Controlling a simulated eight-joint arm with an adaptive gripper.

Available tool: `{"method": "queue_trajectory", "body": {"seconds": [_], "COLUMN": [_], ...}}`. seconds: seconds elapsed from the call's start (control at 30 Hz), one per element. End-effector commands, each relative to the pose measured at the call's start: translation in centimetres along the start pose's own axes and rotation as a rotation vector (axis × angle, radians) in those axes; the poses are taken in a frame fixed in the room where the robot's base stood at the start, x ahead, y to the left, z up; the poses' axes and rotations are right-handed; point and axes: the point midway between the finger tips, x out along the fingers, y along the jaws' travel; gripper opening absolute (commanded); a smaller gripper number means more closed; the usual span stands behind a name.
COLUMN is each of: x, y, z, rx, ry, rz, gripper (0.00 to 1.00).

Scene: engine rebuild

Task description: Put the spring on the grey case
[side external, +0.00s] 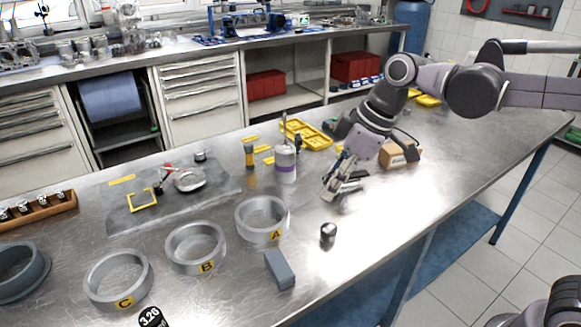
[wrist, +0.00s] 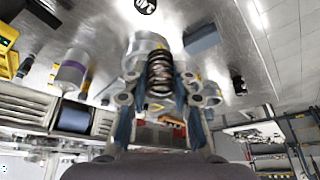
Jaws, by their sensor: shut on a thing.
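The dark coil spring (wrist: 160,75) is between the fingertips of my gripper (wrist: 158,90) in the wrist view. My gripper is shut on it. In the side view my gripper (side external: 340,190) is above the bench, right of the purple-banded canister; the spring cannot be made out clearly there. A plain grey rectangular block, which looks like the grey case (side external: 280,269), lies on the bench near the front edge, below ring A. It also shows in the wrist view (wrist: 203,38), apart from the spring. Nothing is seen on its top.
Metal rings A (side external: 262,219), B (side external: 195,248) and C (side external: 118,280) stand left of the case. A small black cylinder (side external: 328,233) stands between my gripper and the front edge. The canister (side external: 286,164), yellow trays (side external: 306,135) and cardboard box (side external: 400,156) stand behind.

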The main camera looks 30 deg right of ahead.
Motion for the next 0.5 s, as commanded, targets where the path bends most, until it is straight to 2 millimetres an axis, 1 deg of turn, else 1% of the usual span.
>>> {"method": "queue_trajectory", "body": {"seconds": [0.17,0.5], "x": [1.4,6.8], "y": [-1.7,-6.7], "z": [-1.1,-3.6], "rx": [-0.04,-0.038], "ry": [0.0,-0.001], "rz": [-0.016,-0.015], "gripper": [0.0,0.0]}}
